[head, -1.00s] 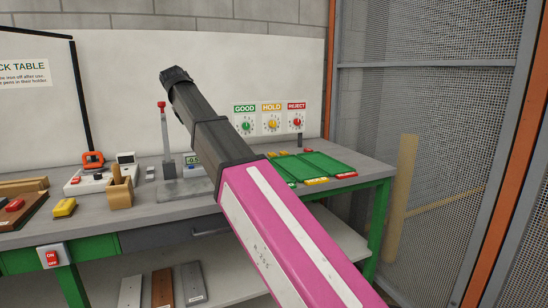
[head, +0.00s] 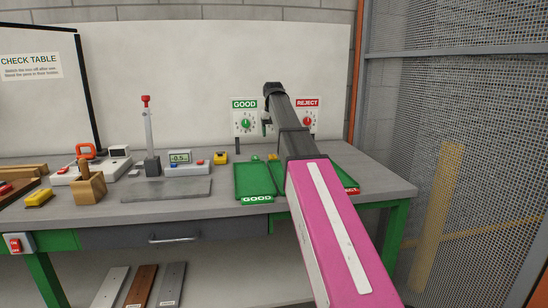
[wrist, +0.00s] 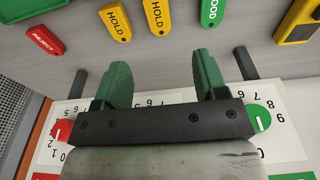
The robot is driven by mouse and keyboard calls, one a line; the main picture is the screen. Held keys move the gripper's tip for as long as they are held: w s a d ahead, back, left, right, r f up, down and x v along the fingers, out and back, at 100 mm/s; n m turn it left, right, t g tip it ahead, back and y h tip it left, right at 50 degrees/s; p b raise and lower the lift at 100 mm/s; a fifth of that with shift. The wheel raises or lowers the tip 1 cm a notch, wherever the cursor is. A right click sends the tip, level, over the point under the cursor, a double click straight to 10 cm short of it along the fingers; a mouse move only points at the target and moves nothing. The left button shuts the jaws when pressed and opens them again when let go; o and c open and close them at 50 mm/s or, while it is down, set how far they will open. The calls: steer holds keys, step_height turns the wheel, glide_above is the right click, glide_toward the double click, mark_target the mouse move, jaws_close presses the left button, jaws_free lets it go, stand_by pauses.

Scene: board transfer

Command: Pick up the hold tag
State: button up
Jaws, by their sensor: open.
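Two yellow HOLD tags lie side by side on the grey table top. In the wrist view one HOLD tag (wrist: 117,22) and the other HOLD tag (wrist: 157,16) are at the top, ahead of my gripper (wrist: 162,58). My gripper is open and empty, its green fingers spread apart and pointing toward the tags with bare space between. A red REJECT tag (wrist: 45,40) lies to their left, a green GOOD tag (wrist: 211,11) to their right.
Dark pegs (wrist: 246,63) stick out beside my fingers. A green GOOD tray (head: 253,180) lies in front of the tags. A yellow box (head: 220,157) and a meter (head: 187,163) stand to the left.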

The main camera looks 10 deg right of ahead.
mark_target(273, 156)
steer(key=f, duration=0.3)
steer(key=w+f, duration=0.1)
steer(key=f, duration=0.7)
steer(key=shift+w+d, duration=0.15)
steer(key=shift+w, duration=0.1)
steer(key=c, duration=1)
